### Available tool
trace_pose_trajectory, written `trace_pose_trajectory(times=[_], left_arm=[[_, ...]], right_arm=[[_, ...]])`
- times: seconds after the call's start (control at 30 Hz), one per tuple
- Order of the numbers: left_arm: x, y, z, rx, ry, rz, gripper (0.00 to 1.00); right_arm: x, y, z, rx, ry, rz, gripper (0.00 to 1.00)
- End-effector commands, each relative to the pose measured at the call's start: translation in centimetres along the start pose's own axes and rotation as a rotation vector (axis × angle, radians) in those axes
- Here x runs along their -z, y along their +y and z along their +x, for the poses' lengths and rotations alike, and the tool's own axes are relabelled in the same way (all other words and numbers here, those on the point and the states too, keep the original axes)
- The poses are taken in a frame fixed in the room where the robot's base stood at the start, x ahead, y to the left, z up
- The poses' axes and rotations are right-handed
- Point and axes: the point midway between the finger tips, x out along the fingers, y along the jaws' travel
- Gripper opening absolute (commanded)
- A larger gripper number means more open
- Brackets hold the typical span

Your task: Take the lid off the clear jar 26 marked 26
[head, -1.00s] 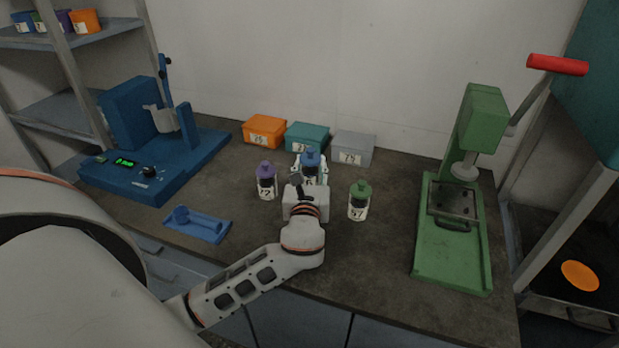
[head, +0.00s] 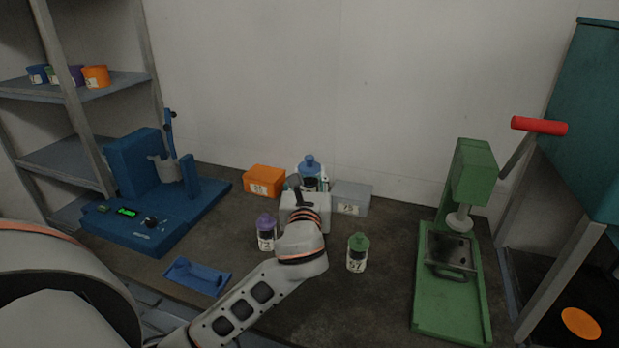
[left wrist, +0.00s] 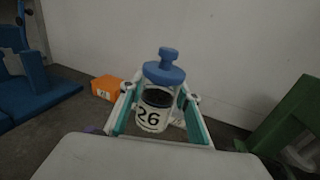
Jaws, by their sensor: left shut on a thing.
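The clear jar 26 (left wrist: 150,119) stands upright between my left fingers in the left wrist view, its label reading 26. Its blue lid (left wrist: 164,72), with a knob on top, is on the jar. In the head view the lid (head: 310,163) shows above my left gripper (head: 309,184), which is shut on the jar and hides most of it. The jar appears held above the bench, in front of the boxes at the back. My right gripper is not in view.
A purple-lidded jar (head: 267,235) and a green-lidded jar (head: 357,254) stand on the bench near my left arm. An orange box (head: 264,181) and a grey box (head: 351,197) are behind. A blue machine (head: 140,215) stands left, a green press (head: 455,300) right.

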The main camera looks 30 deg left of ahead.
Motion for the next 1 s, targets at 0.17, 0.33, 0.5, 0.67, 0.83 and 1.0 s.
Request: trace_pose_trajectory(times=[0.17, 0.33, 0.5, 0.67, 0.83, 1.0], left_arm=[[-0.1, 0.0, 0.0, 0.000, -0.001, 0.000, 0.00], [-0.1, 0.0, 0.0, 0.000, -0.002, 0.000, 0.00], [0.3, -0.1, -0.4, 0.012, -0.001, 0.001, 0.00], [2.4, -0.6, -3.0, 0.086, 0.004, 0.005, 0.00], [5.6, -1.9, -8.1, 0.234, 0.006, 0.007, 0.00], [8.1, -3.3, -13.4, 0.386, 0.005, 0.005, 0.00]], right_arm=[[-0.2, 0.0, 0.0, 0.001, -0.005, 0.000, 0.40], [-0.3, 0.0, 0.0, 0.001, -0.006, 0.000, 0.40], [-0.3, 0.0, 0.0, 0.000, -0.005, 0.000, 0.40], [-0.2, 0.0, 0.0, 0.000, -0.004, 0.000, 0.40], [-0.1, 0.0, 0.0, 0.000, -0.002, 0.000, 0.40], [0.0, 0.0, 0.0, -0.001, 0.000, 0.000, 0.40]])
